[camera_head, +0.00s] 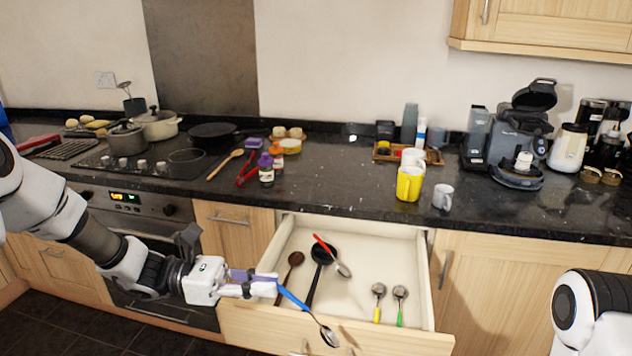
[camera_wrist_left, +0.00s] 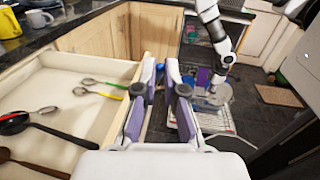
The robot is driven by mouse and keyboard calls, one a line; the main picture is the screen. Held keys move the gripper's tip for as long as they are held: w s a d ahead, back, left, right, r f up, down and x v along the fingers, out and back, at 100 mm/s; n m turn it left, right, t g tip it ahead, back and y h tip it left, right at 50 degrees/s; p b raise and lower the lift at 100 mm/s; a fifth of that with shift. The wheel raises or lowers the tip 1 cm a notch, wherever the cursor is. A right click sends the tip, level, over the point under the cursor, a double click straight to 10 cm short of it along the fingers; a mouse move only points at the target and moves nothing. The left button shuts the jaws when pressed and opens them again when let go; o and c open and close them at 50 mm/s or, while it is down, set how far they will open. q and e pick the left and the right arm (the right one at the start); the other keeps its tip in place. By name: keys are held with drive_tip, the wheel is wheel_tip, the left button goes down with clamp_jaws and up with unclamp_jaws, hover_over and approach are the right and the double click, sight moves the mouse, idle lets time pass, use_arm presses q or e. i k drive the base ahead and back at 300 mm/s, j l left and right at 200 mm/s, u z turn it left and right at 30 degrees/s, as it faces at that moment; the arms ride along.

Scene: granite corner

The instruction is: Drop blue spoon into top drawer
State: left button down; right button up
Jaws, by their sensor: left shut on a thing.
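The blue spoon (camera_head: 295,299) has a blue handle and a metal bowl (camera_head: 329,336). My left gripper (camera_head: 270,286) is shut on the handle end, and the spoon slants down to the right, its bowl lowest. In the head view the spoon overlaps the front panel of the open top drawer (camera_head: 365,335); its exact height above the panel is hard to tell.
The drawer holds a red-handled spoon (camera_head: 332,255), a black ladle (camera_head: 321,262), a brown spoon (camera_head: 291,268), and yellow (camera_head: 378,300) and green (camera_head: 400,305) spoons. Mugs (camera_head: 409,184) stand on the dark worktop above. The drawer's front middle has bare floor.

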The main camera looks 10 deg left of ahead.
sight(332, 279)
drive_tip(key=i, duration=1.05)
